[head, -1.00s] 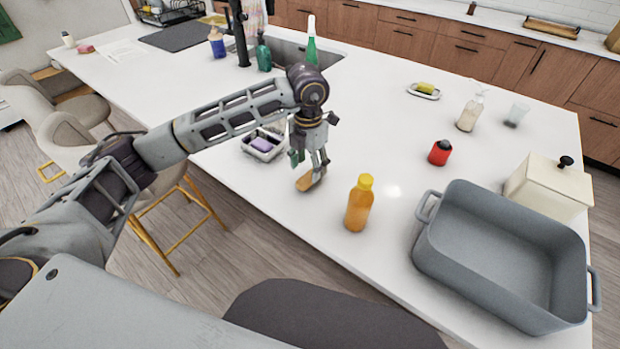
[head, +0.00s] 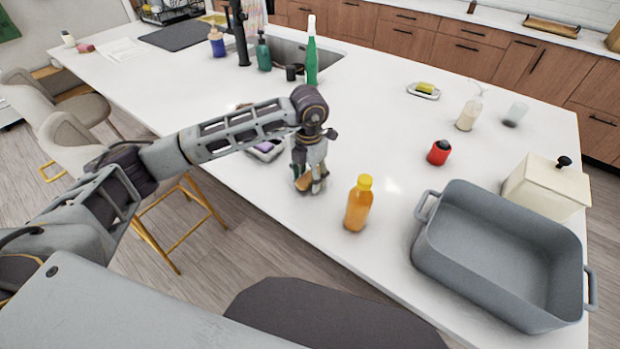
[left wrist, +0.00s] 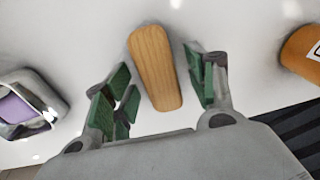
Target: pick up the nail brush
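The nail brush (left wrist: 154,68) has a plain wooden back and lies on the white counter. In the left wrist view it sits between the spread green-padded fingers of my left gripper (left wrist: 160,88), with gaps on both sides. In the head view my left gripper (head: 309,186) points down over the nail brush (head: 304,183), which is partly hidden behind the fingers. The left gripper is open and holds nothing. My right gripper shows in neither view.
An orange bottle with a yellow cap (head: 358,205) stands close to the right of the gripper. A soap dish with a purple bar (head: 268,150) lies to the left. The counter's near edge is close.

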